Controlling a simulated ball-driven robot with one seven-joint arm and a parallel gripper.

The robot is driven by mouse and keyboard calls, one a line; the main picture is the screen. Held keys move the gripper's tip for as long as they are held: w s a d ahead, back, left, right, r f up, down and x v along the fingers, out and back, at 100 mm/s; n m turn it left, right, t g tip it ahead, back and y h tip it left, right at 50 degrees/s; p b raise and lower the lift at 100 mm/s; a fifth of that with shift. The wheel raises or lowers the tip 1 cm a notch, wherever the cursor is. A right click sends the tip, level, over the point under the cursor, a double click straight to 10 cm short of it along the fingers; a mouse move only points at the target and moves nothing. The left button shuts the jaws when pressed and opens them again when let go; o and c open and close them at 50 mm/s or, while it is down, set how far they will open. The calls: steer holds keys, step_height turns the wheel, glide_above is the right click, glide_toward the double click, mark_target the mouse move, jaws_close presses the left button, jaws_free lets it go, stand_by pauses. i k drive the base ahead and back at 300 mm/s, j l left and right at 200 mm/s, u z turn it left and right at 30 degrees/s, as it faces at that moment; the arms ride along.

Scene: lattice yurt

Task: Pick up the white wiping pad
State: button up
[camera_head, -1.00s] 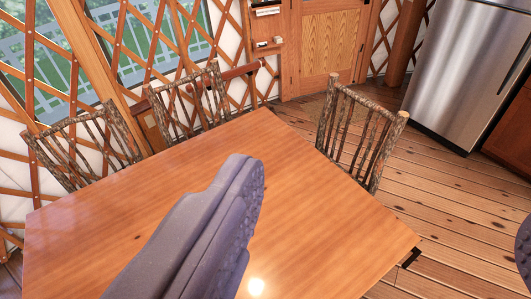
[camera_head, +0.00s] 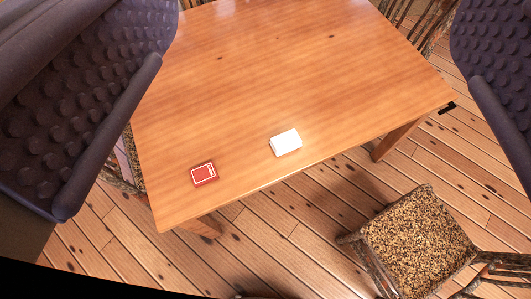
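The white wiping pad (camera_head: 286,143) is a small white block lying on the wooden table (camera_head: 250,80), close to its near edge. My gripper (camera_head: 310,110) shows as two dark, studded fingers, one at the left edge of the picture and one at the upper right. The fingers are wide apart with nothing held between them. The pad shows in the gap between them, farther off and untouched.
A red card deck (camera_head: 204,174) lies on the table left of the pad, near the corner. A chair with a speckled seat (camera_head: 415,243) stands on the plank floor at the lower right. More chairs show at the upper right and left edges. Most of the tabletop is bare.

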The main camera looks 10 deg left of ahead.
mark_target(288, 141)
steer(key=i+j, duration=0.1)
steer(key=i, duration=0.35)
steer(key=i+z, duration=0.15)
steer(key=i, duration=0.25)
steer(key=i+j, duration=0.2)
steer(key=i, duration=0.25)
